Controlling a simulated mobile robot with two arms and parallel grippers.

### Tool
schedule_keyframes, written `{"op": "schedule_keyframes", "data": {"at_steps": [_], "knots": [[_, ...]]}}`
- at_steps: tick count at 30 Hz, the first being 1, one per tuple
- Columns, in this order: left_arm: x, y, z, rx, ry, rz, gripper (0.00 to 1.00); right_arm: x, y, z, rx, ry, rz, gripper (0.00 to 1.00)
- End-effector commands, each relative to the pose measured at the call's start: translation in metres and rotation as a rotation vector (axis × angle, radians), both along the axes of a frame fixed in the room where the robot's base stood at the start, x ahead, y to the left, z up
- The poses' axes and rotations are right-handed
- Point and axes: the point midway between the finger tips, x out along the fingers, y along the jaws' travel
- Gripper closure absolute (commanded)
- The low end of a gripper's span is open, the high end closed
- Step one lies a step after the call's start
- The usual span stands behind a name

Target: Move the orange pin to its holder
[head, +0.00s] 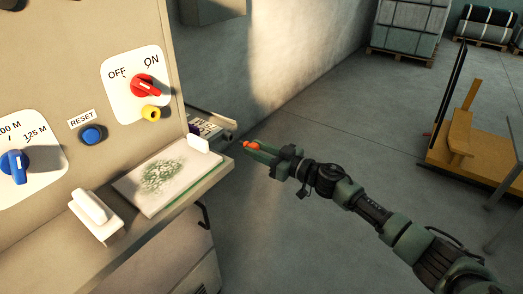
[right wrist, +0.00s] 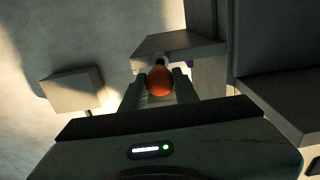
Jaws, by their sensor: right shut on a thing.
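The orange pin (head: 251,145) is between the fingertips of my right gripper (head: 262,155). In the right wrist view the round orange end of the pin (right wrist: 160,82) sits between the two green fingers of my right gripper (right wrist: 160,90), which are shut on it. The gripper is in the air just right of the machine's ledge, apart from it. My left gripper is not in view.
The machine's panel has a red switch (head: 145,87), a yellow round part (head: 151,113), a blue reset button (head: 92,134) and a blue knob (head: 15,166). A ledge (head: 215,172) juts out below. A yellow wooden stand (head: 461,132) is at the right. The floor between is clear.

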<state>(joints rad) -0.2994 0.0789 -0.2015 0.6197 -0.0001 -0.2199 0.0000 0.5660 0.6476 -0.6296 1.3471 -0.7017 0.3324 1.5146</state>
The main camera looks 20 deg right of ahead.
Motion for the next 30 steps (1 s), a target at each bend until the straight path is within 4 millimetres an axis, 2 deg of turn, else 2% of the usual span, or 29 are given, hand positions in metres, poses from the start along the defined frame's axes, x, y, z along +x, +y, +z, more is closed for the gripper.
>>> {"op": "schedule_keyframes", "data": {"at_steps": [9, 30], "knots": [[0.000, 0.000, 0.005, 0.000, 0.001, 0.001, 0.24, 0.017, 0.013, 0.002, 0.001, -0.001, 0.000, 1.00], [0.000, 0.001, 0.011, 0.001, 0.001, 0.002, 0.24, 0.022, 0.018, 0.002, 0.000, -0.001, 0.001, 1.00]]}}
